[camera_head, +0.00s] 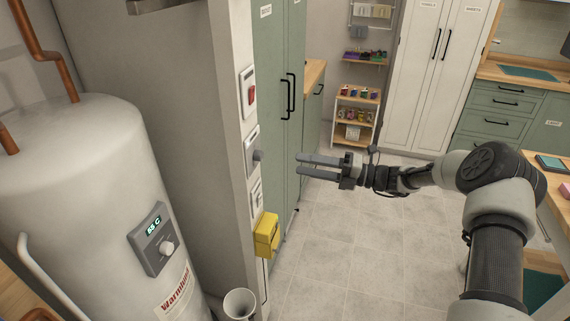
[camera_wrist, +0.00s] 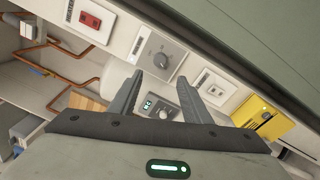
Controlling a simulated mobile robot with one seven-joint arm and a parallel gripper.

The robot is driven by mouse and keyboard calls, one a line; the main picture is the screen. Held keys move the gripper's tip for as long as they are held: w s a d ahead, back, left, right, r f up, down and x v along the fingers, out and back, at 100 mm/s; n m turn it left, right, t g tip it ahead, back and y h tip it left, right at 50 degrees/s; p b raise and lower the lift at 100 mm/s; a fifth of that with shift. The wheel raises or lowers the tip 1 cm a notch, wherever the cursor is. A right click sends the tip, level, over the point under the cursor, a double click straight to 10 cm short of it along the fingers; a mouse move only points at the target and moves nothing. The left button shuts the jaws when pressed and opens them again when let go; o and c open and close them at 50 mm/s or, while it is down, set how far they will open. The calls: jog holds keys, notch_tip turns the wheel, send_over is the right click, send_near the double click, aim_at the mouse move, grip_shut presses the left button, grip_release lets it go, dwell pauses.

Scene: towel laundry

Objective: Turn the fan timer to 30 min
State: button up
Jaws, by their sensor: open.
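A grey square plate with a round dial, which looks like the fan timer (camera_head: 252,153), is on the narrow white wall face beside the green cabinet. It also shows in the wrist view (camera_wrist: 157,54), just beyond my fingertips, with scale marks around its knob. The marks and pointer are too small to read. My gripper (camera_head: 301,165) is open and empty, to the right of the dial in the head view and apart from it. Its two fingers also show in the wrist view (camera_wrist: 162,78), pointing toward the panel.
A red switch (camera_head: 248,92) is above the dial, a white switch (camera_head: 256,205) and yellow box (camera_head: 267,236) below. A water heater (camera_head: 90,190) with its own knobbed display (camera_head: 155,240) stands left. Green cabinet doors with black handles (camera_head: 289,97) are close by.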

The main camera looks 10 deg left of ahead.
jog(key=d, duration=0.6)
jog(key=shift+s, duration=0.25)
jog(key=shift+a, duration=0.1)
jog(key=s+a+r+n+g+h, duration=0.1)
jog(key=s+r+n+g+h, duration=0.1)
jog(key=s+r+n+h, duration=0.4)
jog(key=s+r+n+g+h, duration=0.15)
jog(key=s+n+h, duration=0.25)
jog(key=s+n, duration=0.5)
jog(key=s+d+r+n+t+h, duration=0.3)
jog(key=s+d+r+n+h, duration=0.1)
jog(key=s+d+n, duration=0.3)
jog(key=s+d+r+n+t+h, duration=0.4)
jog(key=s+d+n, duration=0.3)
jog(key=s+n, duration=0.3)
jog(key=shift+s+d+n, duration=0.15)
jog(key=shift+s+n, duration=0.25)
jog(key=shift+s, duration=1.35)
